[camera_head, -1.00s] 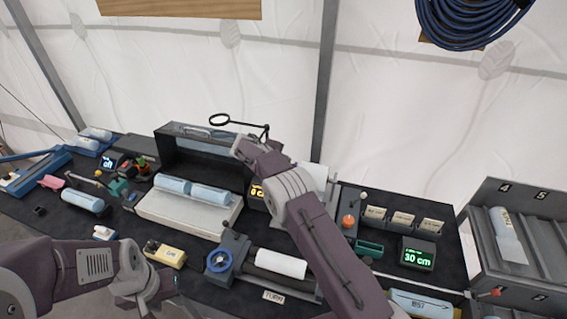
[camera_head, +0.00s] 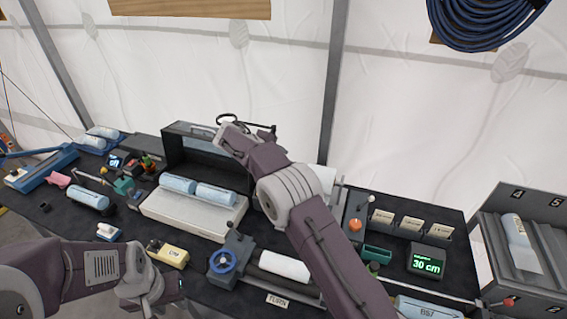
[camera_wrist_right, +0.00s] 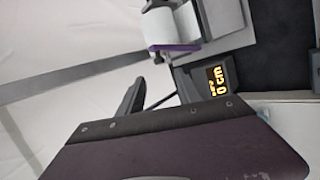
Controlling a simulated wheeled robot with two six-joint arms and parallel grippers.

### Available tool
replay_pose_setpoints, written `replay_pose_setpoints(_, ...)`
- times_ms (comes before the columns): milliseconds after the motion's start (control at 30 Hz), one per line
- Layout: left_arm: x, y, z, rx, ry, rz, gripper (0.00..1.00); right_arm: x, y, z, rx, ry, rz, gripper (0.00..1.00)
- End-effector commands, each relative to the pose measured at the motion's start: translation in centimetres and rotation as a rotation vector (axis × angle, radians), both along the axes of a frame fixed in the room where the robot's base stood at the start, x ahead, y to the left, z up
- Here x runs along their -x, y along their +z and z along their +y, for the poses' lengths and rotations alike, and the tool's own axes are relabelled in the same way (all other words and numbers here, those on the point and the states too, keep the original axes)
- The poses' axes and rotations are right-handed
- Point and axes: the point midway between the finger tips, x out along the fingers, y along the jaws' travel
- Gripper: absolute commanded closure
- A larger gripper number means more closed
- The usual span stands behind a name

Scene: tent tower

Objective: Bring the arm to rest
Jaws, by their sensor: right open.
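My right arm reaches up from the bottom right in the head view, over the middle of the bench, its wrist in front of the long black open case (camera_head: 200,150). Its fingertips are hidden there. In the right wrist view the right gripper (camera_wrist_right: 155,95) is open, with dark fingers and nothing seen between them. My left arm comes in low from the left in the head view. Its gripper (camera_head: 160,292) hangs at the near edge of the bench, below the yellow box (camera_head: 168,254). The picture does not show whether its jaws are apart.
The dark bench (camera_head: 60,222) is crowded. A clamp with a blue wheel (camera_head: 222,262) and a white roll (camera_head: 285,267) lie close to my right arm. A green display (camera_head: 428,262) reads 30 cm. A grey slotted rack (camera_head: 545,262) stands at the right. An orange display (camera_wrist_right: 217,82) shows beside the gripper.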

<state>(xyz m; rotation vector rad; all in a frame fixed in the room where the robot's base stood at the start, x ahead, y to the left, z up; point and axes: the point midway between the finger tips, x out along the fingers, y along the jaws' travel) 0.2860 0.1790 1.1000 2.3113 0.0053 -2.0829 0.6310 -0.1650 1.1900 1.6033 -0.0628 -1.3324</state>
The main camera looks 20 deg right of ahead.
Motion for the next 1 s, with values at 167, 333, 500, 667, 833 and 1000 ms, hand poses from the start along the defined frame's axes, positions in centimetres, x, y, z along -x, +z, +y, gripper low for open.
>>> replay_pose_setpoints(167, 0.0, 0.0, 0.0, 0.0, 0.0, 0.0, 0.64, 0.0, 0.0, 0.0, 0.0, -0.001, 0.001, 0.59)
replay_pose_setpoints(333, 0.0, 0.0, 0.0, 0.0, 0.0, 0.0, 0.64, 0.0, 0.0, 0.0, 0.0, -0.001, 0.001, 0.59)
replay_pose_setpoints(500, 0.0, -0.8, 0.0, 0.0, 0.0, 0.0, 0.64, -0.3, 2.3, -2.1, -0.017, -0.038, -0.054, 0.59)
replay_pose_setpoints(667, 0.0, -2.5, 0.0, 0.0, 0.0, 0.0, 0.64, 3.7, 5.0, -6.8, -0.07, -0.124, -0.057, 0.59)
replay_pose_setpoints(833, 0.0, -3.7, 0.0, 0.0, 0.0, 0.0, 0.64, 10.5, 2.1, -8.4, -0.223, -0.191, 0.016, 0.59)
replay_pose_setpoints(1000, 0.0, -4.9, 0.0, 0.0, 0.0, 0.0, 0.64, 20.7, -4.1, -7.2, -0.463, -0.313, 0.089, 0.59)
